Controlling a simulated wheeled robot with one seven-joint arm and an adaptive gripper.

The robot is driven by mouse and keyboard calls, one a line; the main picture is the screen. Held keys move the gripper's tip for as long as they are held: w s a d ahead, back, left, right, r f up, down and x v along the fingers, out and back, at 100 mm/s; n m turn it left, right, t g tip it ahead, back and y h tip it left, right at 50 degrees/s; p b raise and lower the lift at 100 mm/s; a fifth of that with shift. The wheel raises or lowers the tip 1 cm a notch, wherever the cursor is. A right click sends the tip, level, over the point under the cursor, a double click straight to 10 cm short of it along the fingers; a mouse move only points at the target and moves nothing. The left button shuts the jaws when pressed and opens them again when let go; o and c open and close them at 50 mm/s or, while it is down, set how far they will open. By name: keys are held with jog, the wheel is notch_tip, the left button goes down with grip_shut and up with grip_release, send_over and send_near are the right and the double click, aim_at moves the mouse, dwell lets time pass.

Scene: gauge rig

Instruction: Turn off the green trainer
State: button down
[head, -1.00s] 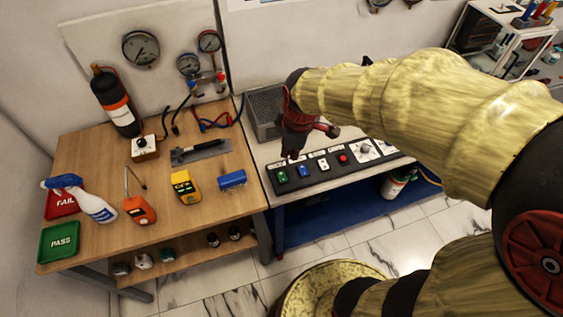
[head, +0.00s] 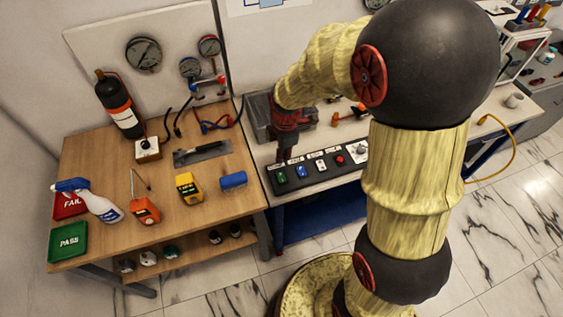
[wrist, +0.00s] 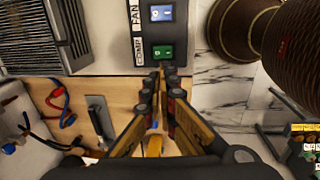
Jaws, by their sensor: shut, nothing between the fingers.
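The green rocker switch (head: 281,177) is at the left end of a black control panel (head: 312,183) on the right-hand bench. In the wrist view the green switch (wrist: 163,52) sits beside a label that seems to read COMP. Which side of the rocker is pressed is too small to tell. My gripper (head: 284,158) points down near the panel's left end. In the wrist view my gripper (wrist: 164,72) is shut and empty, its fingertips just below the green switch in the picture. I cannot tell whether they touch the panel.
A blue switch (head: 301,171), a white switch (head: 320,165), a red button (head: 340,160) and a knob (head: 360,150) continue along the panel. A grey louvred box (wrist: 38,35) stands behind it. The wooden bench (head: 160,225) at left holds tools and a spray bottle (head: 92,200).

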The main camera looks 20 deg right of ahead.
aim_at(282, 180)
jog(key=f, duration=0.4)
jog(key=w+f+b, duration=0.1)
jog(key=f, duration=0.3)
jog(key=f+b, duration=0.1)
jog(key=f, duration=0.4)
jog(key=shift+w, duration=0.3)
jog(key=shift+w+f+g+p, duration=0.15)
jog(key=shift+g+p, duration=0.25)
jog(key=shift+p, duration=0.1)
jog(key=shift+f, duration=0.2)
jog(key=shift+s, duration=0.95)
